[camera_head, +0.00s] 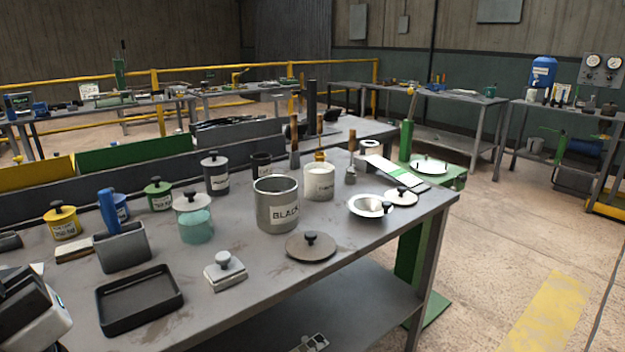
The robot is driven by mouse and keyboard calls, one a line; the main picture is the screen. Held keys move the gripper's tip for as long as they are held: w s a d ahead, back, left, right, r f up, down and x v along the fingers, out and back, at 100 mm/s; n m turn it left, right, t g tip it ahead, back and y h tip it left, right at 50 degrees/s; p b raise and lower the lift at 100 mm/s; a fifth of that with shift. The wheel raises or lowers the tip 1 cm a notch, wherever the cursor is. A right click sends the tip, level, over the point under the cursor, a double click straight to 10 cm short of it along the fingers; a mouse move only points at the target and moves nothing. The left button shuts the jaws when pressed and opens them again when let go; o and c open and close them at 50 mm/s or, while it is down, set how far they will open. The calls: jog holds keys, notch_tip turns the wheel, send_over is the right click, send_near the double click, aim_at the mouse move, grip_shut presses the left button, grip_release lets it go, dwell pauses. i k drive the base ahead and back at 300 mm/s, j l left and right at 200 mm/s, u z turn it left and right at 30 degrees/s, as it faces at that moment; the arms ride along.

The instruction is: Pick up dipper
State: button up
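No single thing on the bench (255,285) is clearly a dipper. Several upright wooden-handled tools stand near its far side. One with a brass-coloured lower part (320,156) shows just behind the white labelled pot (319,183), and I cannot tell whether it is inside it. Another handled tool (294,153) stands to its left, and a third (351,172) to its right. A dark and white end of my arm, seemingly my gripper (24,308), is cut off at the lower left edge, far from these tools. Its fingertips are not clear, and I see nothing held.
A black tray (139,298), a grey holder (122,250) and several lidded jars fill the left. A shiny bowl (370,206) sits at right. Open floor lies right of the bench.

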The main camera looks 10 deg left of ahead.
aim_at(350, 177)
jog(key=i+j+z, duration=0.1)
jog(key=i+z, duration=0.35)
jog(key=i+j+z, duration=0.2)
jog(key=i+z, duration=0.25)
jog(key=i+j+z, duration=0.45)
jog(key=k+l, duration=0.1)
